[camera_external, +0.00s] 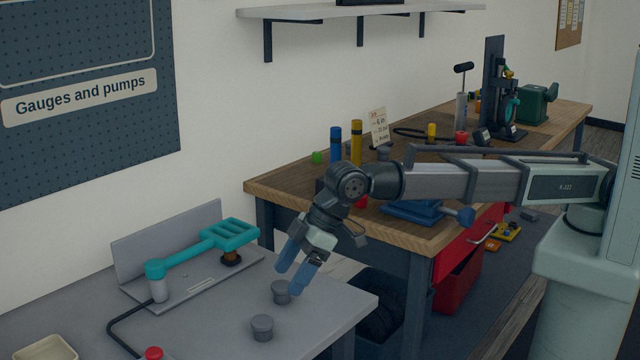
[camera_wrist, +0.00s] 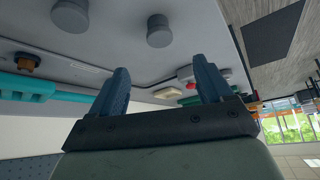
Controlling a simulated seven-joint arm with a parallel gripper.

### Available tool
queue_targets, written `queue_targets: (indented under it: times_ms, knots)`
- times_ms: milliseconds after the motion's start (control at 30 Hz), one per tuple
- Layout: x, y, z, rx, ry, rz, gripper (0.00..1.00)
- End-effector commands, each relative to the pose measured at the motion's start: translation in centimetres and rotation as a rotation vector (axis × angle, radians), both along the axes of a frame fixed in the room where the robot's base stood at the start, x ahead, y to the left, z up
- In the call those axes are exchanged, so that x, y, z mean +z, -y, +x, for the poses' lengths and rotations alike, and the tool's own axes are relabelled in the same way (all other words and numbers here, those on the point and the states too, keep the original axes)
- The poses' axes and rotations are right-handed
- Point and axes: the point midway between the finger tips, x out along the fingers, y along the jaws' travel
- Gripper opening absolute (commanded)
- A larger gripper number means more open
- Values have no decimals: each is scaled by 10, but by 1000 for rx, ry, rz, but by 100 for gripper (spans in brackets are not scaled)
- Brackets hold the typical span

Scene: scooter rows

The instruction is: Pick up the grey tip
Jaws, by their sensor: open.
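Two short grey tips with wider round tops stand on the grey table in the external view: one grey tip (camera_external: 281,291) just below my gripper, the other grey tip (camera_external: 262,327) nearer the camera. The wrist view also shows two, a larger-looking grey tip (camera_wrist: 70,15) at the top left and another grey tip (camera_wrist: 159,31) at top centre. My gripper (camera_external: 290,279) points down with its blue fingers apart and empty, above the table and close to the first tip. In the wrist view, the open fingers (camera_wrist: 161,75) have nothing between them.
A teal-handled tool (camera_external: 205,248) rests on a grey stand (camera_external: 185,292) left of the tips, with a black hose. A red-topped item (camera_external: 153,353) and a cream tray (camera_external: 47,348) are at the front left. A wooden bench (camera_external: 300,187) with tools stands behind my gripper.

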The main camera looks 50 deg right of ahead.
Motion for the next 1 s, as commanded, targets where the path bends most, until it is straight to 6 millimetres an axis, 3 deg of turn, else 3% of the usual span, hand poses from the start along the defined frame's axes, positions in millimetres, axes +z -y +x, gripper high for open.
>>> queue_targets:
  times_ms: [167,400,733,1000]
  knots:
    - [32,-1,1,0,2,3,79]
    - [111,-2,1,0,3,4,79]
    - [190,-1,2,-1,1,3,79]
    - [183,62,65,-92,16,30,79]
